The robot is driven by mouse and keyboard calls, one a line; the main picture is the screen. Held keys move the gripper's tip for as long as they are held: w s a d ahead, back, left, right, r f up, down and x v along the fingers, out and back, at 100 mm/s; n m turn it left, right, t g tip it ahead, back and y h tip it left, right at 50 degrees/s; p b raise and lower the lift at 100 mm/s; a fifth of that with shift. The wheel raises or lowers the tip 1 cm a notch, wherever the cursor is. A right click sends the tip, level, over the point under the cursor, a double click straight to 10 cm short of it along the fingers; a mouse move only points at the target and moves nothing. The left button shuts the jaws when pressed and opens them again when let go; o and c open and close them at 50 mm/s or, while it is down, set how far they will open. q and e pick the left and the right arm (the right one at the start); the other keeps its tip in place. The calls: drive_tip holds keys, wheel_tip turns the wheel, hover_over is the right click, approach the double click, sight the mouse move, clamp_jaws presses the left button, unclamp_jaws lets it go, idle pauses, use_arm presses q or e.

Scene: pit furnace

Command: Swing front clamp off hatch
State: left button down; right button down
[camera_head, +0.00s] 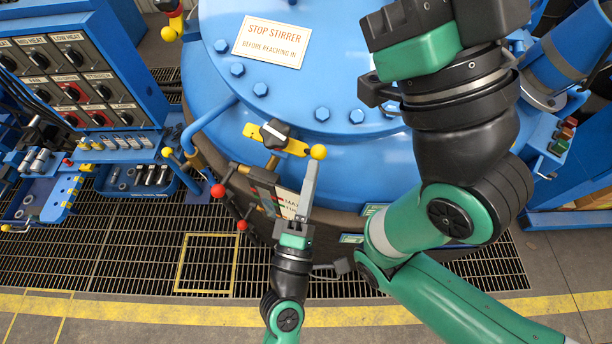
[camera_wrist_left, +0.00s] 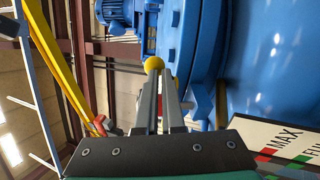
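The front clamp (camera_head: 296,147) is a yellow bar with a black knob on the rim of the blue hatch (camera_head: 340,95). A yellow ball (camera_head: 318,152) is at its right end; a yellow ball also shows in the left wrist view (camera_wrist_left: 153,63), at the fingertips. My left gripper (camera_head: 312,168) points up from below, its grey fingertips at the ball. In the left wrist view the fingers lie close together with a narrow gap; whether they grip anything is unclear. My right arm's gripper body (camera_head: 420,52) hangs over the hatch's right side; its fingers are out of sight.
A blue control panel (camera_head: 75,80) and a tool rack (camera_head: 130,170) stand left. Red-knobbed levers (camera_head: 218,190) stick out just left of my left gripper. Another clamp (camera_head: 170,32) sits at the hatch's upper left. The grating (camera_head: 120,265) in front is mostly clear.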

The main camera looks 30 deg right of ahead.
use_arm(q)
drive_tip(key=shift+s+d+r, duration=0.25)
drive_tip(key=shift+d+r, duration=0.1)
drive_tip(key=shift+d, duration=0.1)
drive_tip(key=shift+a+f, duration=0.1)
drive_tip(key=a+f+b, duration=0.2)
drive_tip(key=a, duration=0.2)
drive_tip(key=s+d+f+p, duration=0.1)
drive_tip(key=s+d+p, duration=0.2)
drive_tip(key=s, duration=0.5)
drive_tip(key=shift+s+d+f, duration=0.2)
drive_tip(key=shift+s+f, duration=0.05)
drive_tip(key=shift+f, duration=0.1)
